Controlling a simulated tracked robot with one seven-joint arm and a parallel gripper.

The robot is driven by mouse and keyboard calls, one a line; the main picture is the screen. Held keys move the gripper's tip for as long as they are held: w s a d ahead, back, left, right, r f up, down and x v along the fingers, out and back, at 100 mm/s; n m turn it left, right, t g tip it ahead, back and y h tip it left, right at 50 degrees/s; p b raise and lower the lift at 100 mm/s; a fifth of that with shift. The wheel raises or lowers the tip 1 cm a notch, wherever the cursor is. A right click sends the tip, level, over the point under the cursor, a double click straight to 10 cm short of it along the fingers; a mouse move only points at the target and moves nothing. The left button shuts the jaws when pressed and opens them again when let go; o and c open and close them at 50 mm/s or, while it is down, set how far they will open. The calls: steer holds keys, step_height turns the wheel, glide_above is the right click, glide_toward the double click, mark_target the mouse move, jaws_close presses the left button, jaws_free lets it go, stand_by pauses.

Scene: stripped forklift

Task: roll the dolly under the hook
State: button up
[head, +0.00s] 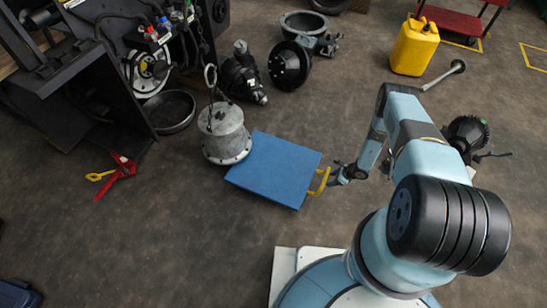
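The dolly is a flat blue platform (275,168) with a yellow handle (320,181) on its right edge. My gripper (337,174) is at the handle, coming from the right. The fingers are too small and dark to tell whether they are open or closed around it. A chain hangs in front of the forklift, with a grey metal hook (210,75) at its lower end. A grey flanged cylinder (224,134) stands at the dolly's left edge, below the hook in the picture.
The dark forklift frame (95,85) fills the upper left. A round pan (169,111) and dark machine parts (290,64) lie behind the dolly. A red tool (119,175) lies on the left. A yellow canister (414,46) stands at upper right. Floor in front of the dolly is clear.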

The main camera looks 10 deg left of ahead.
steer(key=shift+w+a, duration=1.65)
steer(key=shift+a, duration=3.3)
steer(key=shift+w+a, duration=1.6)
steer(key=shift+a, duration=3.35)
steer(key=shift+w+a, duration=1.65)
steer(key=shift+a, duration=3.3)
steer(key=shift+s+d+r, duration=0.1)
steer(key=shift+s+d, duration=0.3)
steer(key=shift+d, duration=0.9)
steer(key=shift+s+d+r, duration=0.1)
steer(key=shift+s+d, duration=0.35)
steer(key=shift+d, duration=0.8)
steer(key=shift+s+d, duration=0.4)
steer(key=shift+d, duration=0.9)
step_height(320, 180, up, 9)
